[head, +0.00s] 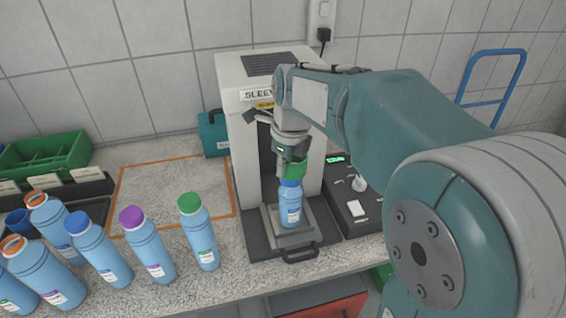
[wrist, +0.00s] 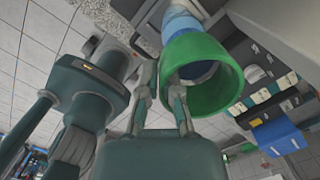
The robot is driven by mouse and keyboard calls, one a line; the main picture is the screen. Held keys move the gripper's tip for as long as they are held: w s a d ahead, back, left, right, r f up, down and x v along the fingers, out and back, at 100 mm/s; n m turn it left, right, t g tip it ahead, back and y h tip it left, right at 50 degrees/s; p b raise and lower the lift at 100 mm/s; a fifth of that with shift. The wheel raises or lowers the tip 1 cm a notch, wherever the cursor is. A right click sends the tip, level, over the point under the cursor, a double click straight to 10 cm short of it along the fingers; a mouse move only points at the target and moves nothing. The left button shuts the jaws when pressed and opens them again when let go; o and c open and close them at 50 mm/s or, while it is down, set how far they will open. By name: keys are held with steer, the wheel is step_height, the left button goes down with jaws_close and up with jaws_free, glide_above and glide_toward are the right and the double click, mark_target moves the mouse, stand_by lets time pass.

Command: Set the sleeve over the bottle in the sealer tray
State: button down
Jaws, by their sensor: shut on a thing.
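The bottle (head: 290,207), light blue with a white label, stands upright on the sealer tray (head: 262,246) at the front of the sleeve sealer (head: 240,130). My gripper (head: 291,155) is shut on the green sleeve (head: 293,169) and holds it at the top of the bottle, by the blue cap (head: 290,182). In the wrist view the sleeve (wrist: 232,80) is a wide open ring beside the fingers (wrist: 163,95), with the blue bottle (wrist: 180,25) lined up behind it. I cannot tell whether the sleeve's lower edge is around the cap or just above it.
Several capped bottles (head: 148,245) stand at the left of the counter. A green bin (head: 50,152) and an orange-outlined area (head: 170,190) lie behind them. A dark control box (head: 350,207) is right of the tray, and the tray handle (head: 300,254) sticks out in front.

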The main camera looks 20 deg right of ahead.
steer(key=shift+f, duration=0.2)
stand_by(0.5)
steer(key=c, duration=0.7)
jaws_free()
steer(key=r, duration=0.8)
steer(key=d+r, duration=0.1)
steer(key=r, duration=0.2)
steer(key=shift+s+r, duration=0.4)
